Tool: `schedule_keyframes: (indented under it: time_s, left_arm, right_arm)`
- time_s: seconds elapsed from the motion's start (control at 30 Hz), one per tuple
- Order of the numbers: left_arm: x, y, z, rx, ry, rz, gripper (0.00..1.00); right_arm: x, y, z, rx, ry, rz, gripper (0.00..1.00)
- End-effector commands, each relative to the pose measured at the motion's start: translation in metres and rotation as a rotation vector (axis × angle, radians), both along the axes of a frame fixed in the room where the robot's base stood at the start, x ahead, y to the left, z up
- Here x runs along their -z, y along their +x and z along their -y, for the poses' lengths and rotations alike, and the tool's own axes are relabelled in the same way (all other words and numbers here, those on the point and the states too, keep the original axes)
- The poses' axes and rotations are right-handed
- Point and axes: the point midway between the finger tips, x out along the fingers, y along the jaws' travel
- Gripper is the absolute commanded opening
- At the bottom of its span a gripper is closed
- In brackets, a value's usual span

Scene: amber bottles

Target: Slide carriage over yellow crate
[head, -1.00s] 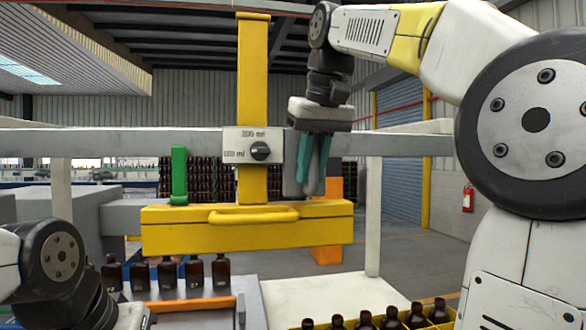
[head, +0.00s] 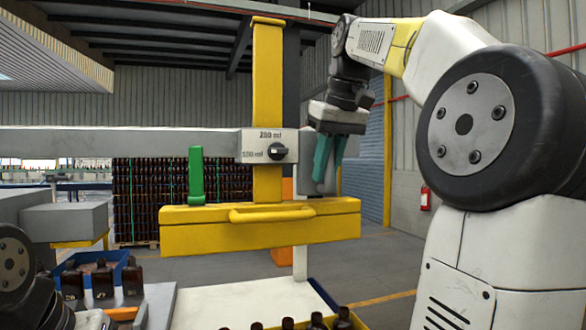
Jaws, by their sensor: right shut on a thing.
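The carriage is a yellow beam (head: 290,232) with a front handle, a tall yellow column (head: 267,75), a grey dial box (head: 262,146) and a green lever (head: 196,172). It hangs on a grey horizontal rail (head: 120,142). My right gripper (head: 324,178), with teal fingers, is shut on the grey grip at the carriage's right side; the fingers partly hide this grip. The yellow crate (head: 358,322) shows at the bottom edge, below the beam's right half in the picture, with dark bottle tops in it. Most of the crate is cut off. My left arm is at lower left; its fingers are out of view.
Several amber bottles (head: 103,279) stand at lower left by a blue bin (head: 70,262). A white table top (head: 225,305) lies below the carriage. A white post (head: 300,262) stands behind the beam. Stacked bottles (head: 150,190) and a fire extinguisher (head: 425,198) are far back.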

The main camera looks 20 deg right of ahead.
Motion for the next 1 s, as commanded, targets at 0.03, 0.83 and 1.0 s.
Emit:
schedule_keyframes:
  time_s: [0.03,0.83,1.0]
  left_arm:
    - [0.0,0.0,0.0,0.0,0.0,0.0,0.36]
    - [0.0,0.0,0.0,0.0,0.0,0.0,0.36]
    - [0.0,0.0,0.0,0.0,0.0,0.0,0.36]
  right_arm:
    - [-0.0011,0.0004,0.0036,0.001,-0.001,0.004,0.0]
    - [-0.0009,0.0003,0.0107,0.003,-0.001,0.003,0.4]
    - [-0.0023,-0.0001,0.0101,0.001,-0.001,0.002,0.4]
